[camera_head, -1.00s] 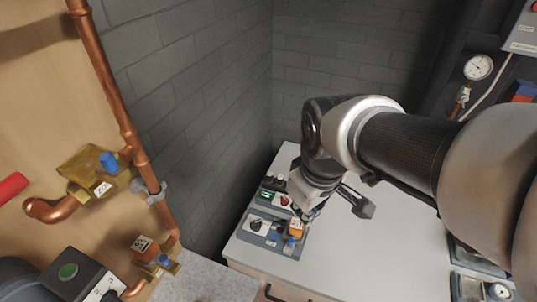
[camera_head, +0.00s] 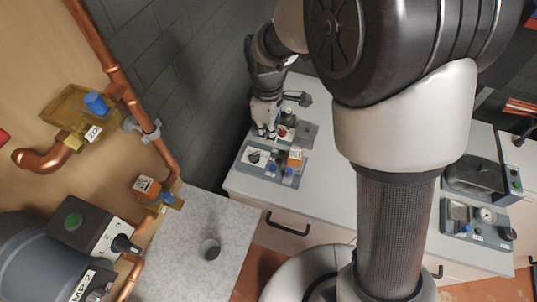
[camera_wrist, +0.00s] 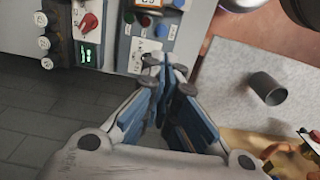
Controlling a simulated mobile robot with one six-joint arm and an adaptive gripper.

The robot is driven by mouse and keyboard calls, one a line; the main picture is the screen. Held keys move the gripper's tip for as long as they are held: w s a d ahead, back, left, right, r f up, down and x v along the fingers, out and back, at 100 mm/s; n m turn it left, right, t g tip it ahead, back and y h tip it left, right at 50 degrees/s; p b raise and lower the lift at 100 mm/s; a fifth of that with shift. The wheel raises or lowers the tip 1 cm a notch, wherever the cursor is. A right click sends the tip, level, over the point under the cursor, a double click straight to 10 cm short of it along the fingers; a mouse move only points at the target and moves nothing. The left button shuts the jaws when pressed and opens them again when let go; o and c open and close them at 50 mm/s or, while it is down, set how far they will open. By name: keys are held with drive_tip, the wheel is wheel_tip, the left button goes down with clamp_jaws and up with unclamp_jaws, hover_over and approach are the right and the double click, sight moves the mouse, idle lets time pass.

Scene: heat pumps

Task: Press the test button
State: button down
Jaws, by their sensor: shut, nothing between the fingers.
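No button label reading "test" can be made out. My gripper (camera_head: 267,134) is shut and empty, low over the back-left of the bench by the small control panels. In the wrist view its fingertips (camera_wrist: 168,68) overlap the edge of a grey panel (camera_wrist: 122,55) with a white label and small blue, red and green parts. A neighbouring panel has a red knob (camera_wrist: 88,22) and a lit green display (camera_wrist: 88,55). The front panel (camera_head: 250,170) bears an orange block (camera_head: 295,158) and blue parts. Another box, at the left, carries a green button (camera_head: 73,222). Contact cannot be told.
Copper pipes (camera_head: 120,85) and brass valves (camera_head: 85,115) line the left wall. More panels (camera_head: 475,220) stand at far right.

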sight(268, 168)
wheel_tip(268, 168, down, 14)
drive_tip(key=b, duration=0.4)
idle(0.4)
drive_tip(key=shift+s+f+b, duration=0.1)
drive_tip(key=shift+f+b, duration=0.4)
drive_tip(key=shift+f, duration=0.45)
wheel_tip(268, 168, up, 14)
drive_tip(key=p, duration=0.5)
drive_tip(key=shift+r+p, duration=0.25)
drive_tip(key=shift+p, duration=0.15)
